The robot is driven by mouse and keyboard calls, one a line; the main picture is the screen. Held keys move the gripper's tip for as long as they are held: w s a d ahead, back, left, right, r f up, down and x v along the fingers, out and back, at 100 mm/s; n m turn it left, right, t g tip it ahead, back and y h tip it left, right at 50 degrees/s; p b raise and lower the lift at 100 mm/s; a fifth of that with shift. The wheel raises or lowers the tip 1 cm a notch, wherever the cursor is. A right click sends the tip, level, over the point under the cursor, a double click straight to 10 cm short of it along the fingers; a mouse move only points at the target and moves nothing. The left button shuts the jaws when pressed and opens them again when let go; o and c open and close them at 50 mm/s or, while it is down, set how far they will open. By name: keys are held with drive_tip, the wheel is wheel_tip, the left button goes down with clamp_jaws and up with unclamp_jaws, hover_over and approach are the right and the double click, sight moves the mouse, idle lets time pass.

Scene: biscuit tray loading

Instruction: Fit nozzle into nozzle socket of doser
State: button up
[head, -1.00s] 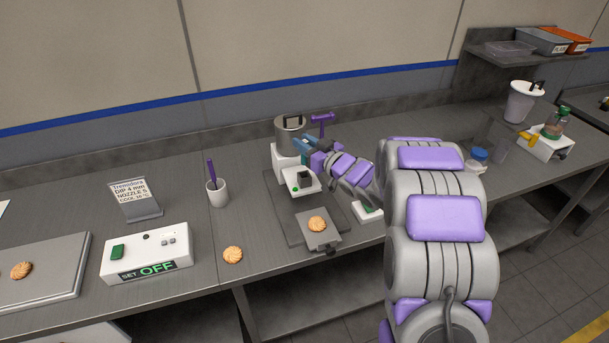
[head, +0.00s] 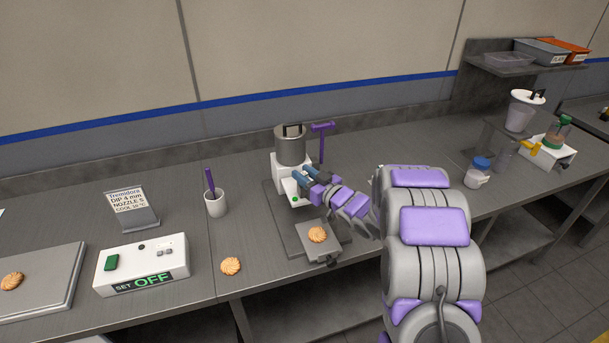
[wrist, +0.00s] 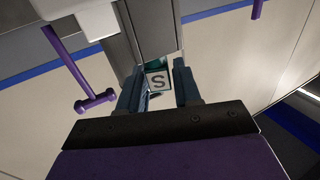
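The doser has a steel hopper (head: 290,148) on a white body (head: 279,166) and stands on the middle counter. My gripper (head: 302,178) is at the front of the doser, below the hopper, its two blue fingers side by side; they also show in the wrist view (wrist: 159,80). Between the fingers is the nozzle, a small pale block marked S (wrist: 158,82) with a teal part (wrist: 154,64) beyond it. The fingers look closed on its sides. The nozzle is hidden in the head view. The nozzle socket is hidden, so I cannot tell whether the nozzle is seated.
A purple T-handle (head: 322,140) rises beside the hopper and appears left of my fingers in the wrist view (wrist: 72,70). A biscuit (head: 317,234) lies on the small plate (head: 322,256) before the doser. A control box (head: 142,265) reads OFF. A cup (head: 215,205) stands left.

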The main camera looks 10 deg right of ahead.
drive_tip(key=o, duration=0.3)
drive_tip(key=p+v, duration=0.2)
drive_tip(key=v, duration=1)
